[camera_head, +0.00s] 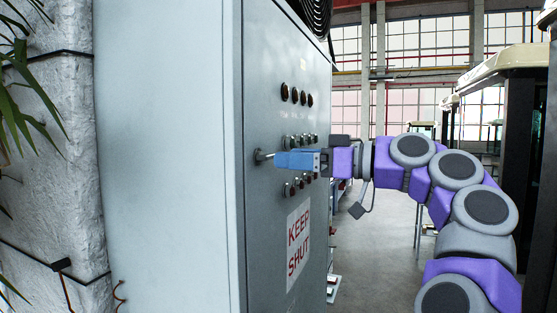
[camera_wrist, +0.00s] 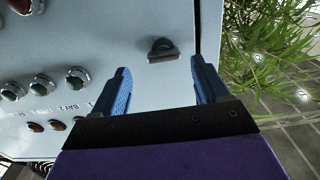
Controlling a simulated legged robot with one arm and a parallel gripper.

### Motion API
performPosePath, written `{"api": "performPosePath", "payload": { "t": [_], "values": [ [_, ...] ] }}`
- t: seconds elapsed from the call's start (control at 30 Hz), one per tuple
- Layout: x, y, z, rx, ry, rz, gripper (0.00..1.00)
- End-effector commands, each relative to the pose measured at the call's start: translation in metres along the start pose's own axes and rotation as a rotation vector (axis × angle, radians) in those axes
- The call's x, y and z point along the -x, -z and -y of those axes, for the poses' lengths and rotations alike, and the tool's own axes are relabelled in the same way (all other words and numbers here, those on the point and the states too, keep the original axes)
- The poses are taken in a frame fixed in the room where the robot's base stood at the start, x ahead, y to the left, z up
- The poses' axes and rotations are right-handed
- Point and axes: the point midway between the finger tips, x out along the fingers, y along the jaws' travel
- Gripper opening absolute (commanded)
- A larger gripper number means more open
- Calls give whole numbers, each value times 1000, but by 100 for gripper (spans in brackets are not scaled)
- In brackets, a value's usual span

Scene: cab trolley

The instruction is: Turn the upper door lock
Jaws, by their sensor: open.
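The door lock, a small dark handle (camera_head: 260,156), sticks out from the grey cabinet's door near its left edge. In the wrist view the lock (camera_wrist: 162,48) lies ahead of the fingertips, in line with the gap between them. My gripper (camera_head: 278,160) has blue fingers and reaches in from the right, its tips close beside the lock in the head view. In the wrist view my gripper (camera_wrist: 160,68) is open, with nothing between its fingers. I cannot tell whether a finger touches the lock. Only one lock shows.
The cabinet door (camera_head: 285,110) carries dark round lamps, rows of buttons (camera_wrist: 75,82) and a "KEEP SHUT" sign (camera_head: 298,244). A rough white pillar (camera_head: 52,165) and a plant (camera_wrist: 275,45) stand beyond the cabinet's edge. Free floor (camera_head: 385,245) lies to the right.

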Motion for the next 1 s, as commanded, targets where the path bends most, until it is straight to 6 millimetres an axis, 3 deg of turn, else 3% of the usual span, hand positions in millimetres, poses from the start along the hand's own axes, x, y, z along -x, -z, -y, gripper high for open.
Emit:
{"api": "performPosePath", "payload": {
  "t": [0.1,0.2,0.63,1.0],
  "values": [
    [-22,-1,1,-1,2,5,74],
    [-31,-1,0,-1,2,4,74],
    [-38,0,0,-1,0,0,74],
    [-39,0,0,-1,0,1,40]
  ]
}}
